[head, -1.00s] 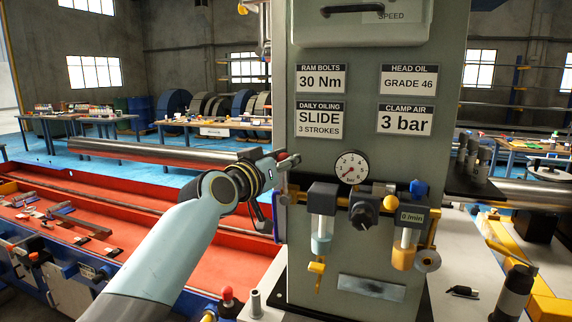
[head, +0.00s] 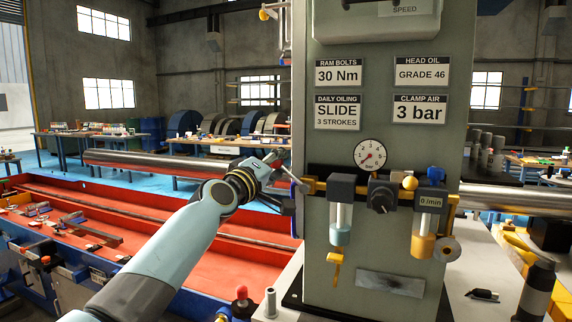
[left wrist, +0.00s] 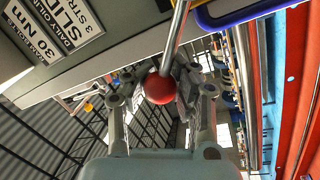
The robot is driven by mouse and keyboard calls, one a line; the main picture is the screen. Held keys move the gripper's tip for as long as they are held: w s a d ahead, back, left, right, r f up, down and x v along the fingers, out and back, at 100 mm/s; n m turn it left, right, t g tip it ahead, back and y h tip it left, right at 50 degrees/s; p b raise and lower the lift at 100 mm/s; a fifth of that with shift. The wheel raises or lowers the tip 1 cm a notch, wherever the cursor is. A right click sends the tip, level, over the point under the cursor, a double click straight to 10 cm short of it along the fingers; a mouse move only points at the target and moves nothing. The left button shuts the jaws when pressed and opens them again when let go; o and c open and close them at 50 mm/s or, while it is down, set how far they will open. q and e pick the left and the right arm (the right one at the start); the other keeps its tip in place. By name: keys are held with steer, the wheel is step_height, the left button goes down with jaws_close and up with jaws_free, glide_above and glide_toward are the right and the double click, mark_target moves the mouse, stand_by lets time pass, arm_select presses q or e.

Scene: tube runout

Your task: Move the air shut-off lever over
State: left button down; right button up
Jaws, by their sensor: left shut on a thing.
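The lever is a bare metal rod (left wrist: 177,38) with a red ball knob (left wrist: 160,89) at its end, seen in the left wrist view. In the head view a thin metal rod (head: 294,178) meets the left edge of the grey-green column, level with the brass air line. My left gripper (head: 283,183) is at this rod, beside the column. In the left wrist view its fingers stand either side of the red knob, shut on it. My right gripper is not in view.
The column (head: 330,140) carries a pressure gauge (head: 370,155), a dark regulator knob (head: 382,197) and two bowls, the left one bluish (head: 340,233) and the right one amber (head: 423,245). A long steel tube (head: 150,160) runs behind my arm above a red trough (head: 110,215).

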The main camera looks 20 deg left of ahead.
arm_select(q)
steer(key=shift+a+f+n+t+y+b, duration=0.1)
steer(key=shift+a+f+n+y+b, duration=0.25)
steer(key=shift+f+n, duration=0.85)
steer(key=shift+a+f+n+t+y+b, duration=0.1)
steer(key=shift+a+f+n+y+b, duration=0.45)
steer(key=shift+n, duration=1.2)
steer(key=shift+f+n+t+y+b, duration=0.1)
steer(key=shift+f+n+b, duration=0.2)
steer(key=shift+f+n, duration=1)
steer(key=shift+r+n, duration=0.15)
steer(key=shift+n, duration=0.1)
steer(key=c, duration=1.6)
jaws_free()
steer(key=shift+s, duration=0.1)
steer(key=o, duration=0.5)
steer(key=shift+s+a+r, duration=0.1)
steer(key=shift+s+r, duration=0.2)
steer(key=shift+c, duration=0.2)
steer(key=shift+o, duration=0.8)
steer(key=shift+w, duration=0.2)
steer(key=s+f, duration=0.2)
steer(key=s, duration=0.9)
steer(key=shift+s+a+f, duration=0.2)
steer(key=shift+s, duration=0.2)
